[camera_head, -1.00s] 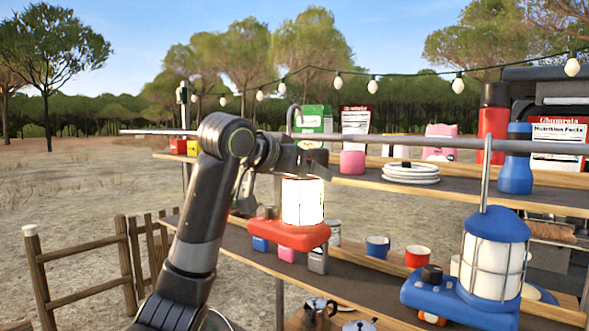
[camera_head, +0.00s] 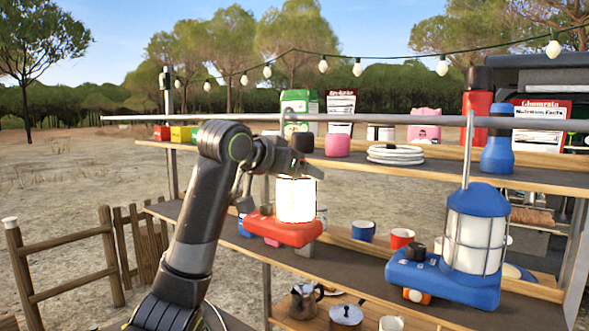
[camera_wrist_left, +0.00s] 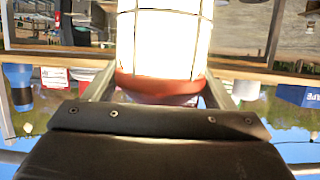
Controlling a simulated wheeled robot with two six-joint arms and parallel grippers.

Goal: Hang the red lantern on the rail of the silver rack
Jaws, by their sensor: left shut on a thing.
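The red lantern (camera_head: 285,230) is upright, with a glowing white glass and a red base. My left gripper (camera_head: 277,160) is shut on it near its top. In the left wrist view the lantern (camera_wrist_left: 160,88) fills the space between my fingers. I cannot tell whether the hook touches or rests on the rail. The dark gripper parts hide the lantern's top. My right gripper is not in view.
A blue lantern (camera_head: 478,242) hangs by a rod from the rail at right. The upper shelf (camera_head: 425,172) holds plates (camera_head: 395,153), a pink cup (camera_head: 337,146) and a blue bottle (camera_head: 497,152). Cups and pots stand lower. The rail is clear between the two lanterns.

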